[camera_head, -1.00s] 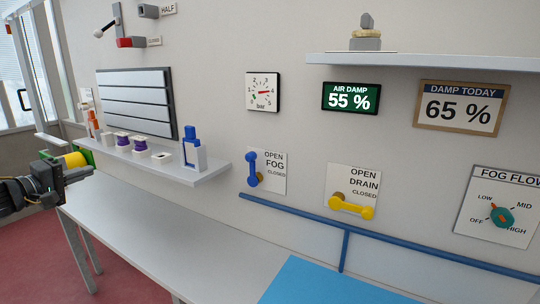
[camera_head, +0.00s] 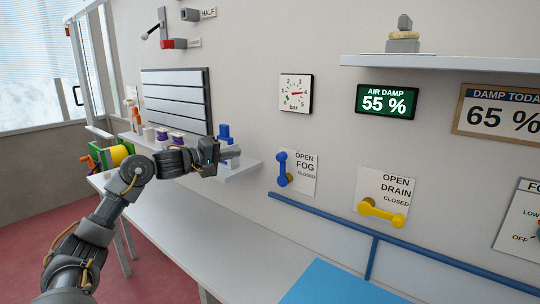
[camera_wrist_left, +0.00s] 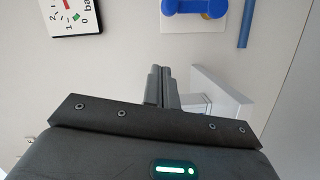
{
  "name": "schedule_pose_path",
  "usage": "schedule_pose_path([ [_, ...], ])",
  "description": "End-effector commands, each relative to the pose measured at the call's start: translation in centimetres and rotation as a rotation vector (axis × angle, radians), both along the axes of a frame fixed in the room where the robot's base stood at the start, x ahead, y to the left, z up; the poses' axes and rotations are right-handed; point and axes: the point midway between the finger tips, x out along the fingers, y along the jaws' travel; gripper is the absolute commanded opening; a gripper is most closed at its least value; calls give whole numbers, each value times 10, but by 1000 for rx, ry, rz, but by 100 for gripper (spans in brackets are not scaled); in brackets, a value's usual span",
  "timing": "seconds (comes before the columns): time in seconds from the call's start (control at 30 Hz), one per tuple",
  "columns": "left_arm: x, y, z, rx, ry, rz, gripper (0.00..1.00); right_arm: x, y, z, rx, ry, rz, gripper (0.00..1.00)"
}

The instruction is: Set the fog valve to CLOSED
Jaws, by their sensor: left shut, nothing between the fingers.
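The fog valve is a blue lever (camera_head: 282,169) on a white wall plate (camera_head: 304,181) marked OPEN, FOG and CLOSED. Its lever stands upright, along the side of the word OPEN. My left gripper (camera_head: 236,152) is shut and empty, left of the valve and apart from it, in front of the small wall shelf. In the left wrist view the shut fingers (camera_wrist_left: 161,86) point toward the wall, and the blue lever (camera_wrist_left: 194,6) shows at the top edge, partly cut off. My right gripper is not in view.
A yellow drain lever (camera_head: 382,212) lies nearly level to the right. A blue pipe (camera_head: 345,229) runs along the wall below both valves. The small shelf (camera_head: 240,170) holds several items near my left gripper. A pressure gauge (camera_head: 296,93) hangs above the fog valve.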

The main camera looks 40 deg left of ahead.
Motion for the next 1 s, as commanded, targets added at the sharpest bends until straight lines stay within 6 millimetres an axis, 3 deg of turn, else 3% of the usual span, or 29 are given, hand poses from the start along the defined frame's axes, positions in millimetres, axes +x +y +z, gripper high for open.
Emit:
schedule_pose_path([
  [0.27,24,-6,4,-3,-1,0,0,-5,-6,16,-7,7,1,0],
  [0.63,99,-22,-1,-4,0,0,0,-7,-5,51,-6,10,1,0],
  [0.8,98,-46,-12,1,4,-2,0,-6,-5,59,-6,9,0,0],
  [1.0,98,-58,-16,-1,1,0,0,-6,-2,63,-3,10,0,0],
])
